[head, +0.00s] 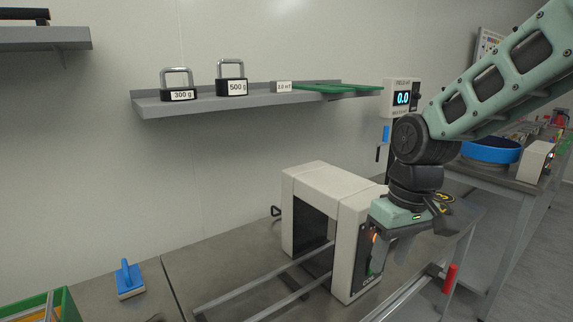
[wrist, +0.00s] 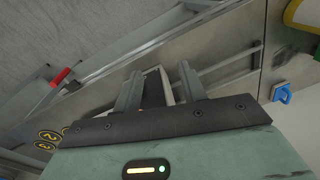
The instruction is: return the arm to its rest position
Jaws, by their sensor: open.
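My arm reaches in from the upper right in the head view, bent at the wrist. My gripper (head: 398,243) hangs at the right front of the white arch-shaped machine (head: 347,230), overlapping it in the picture; I cannot tell whether they touch. In the wrist view the two fingers of my gripper (wrist: 160,88) stand apart. I see nothing held between them. Part of the machine shows behind the fingers.
Metal rails (head: 265,283) run through the machine on the grey bench. A wall shelf (head: 240,101) holds weights and green trays. A blue-handled brush (head: 129,279) lies at left. A red handle (head: 449,278) sticks up at the bench's right. A blue round container (head: 490,151) stands on another table.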

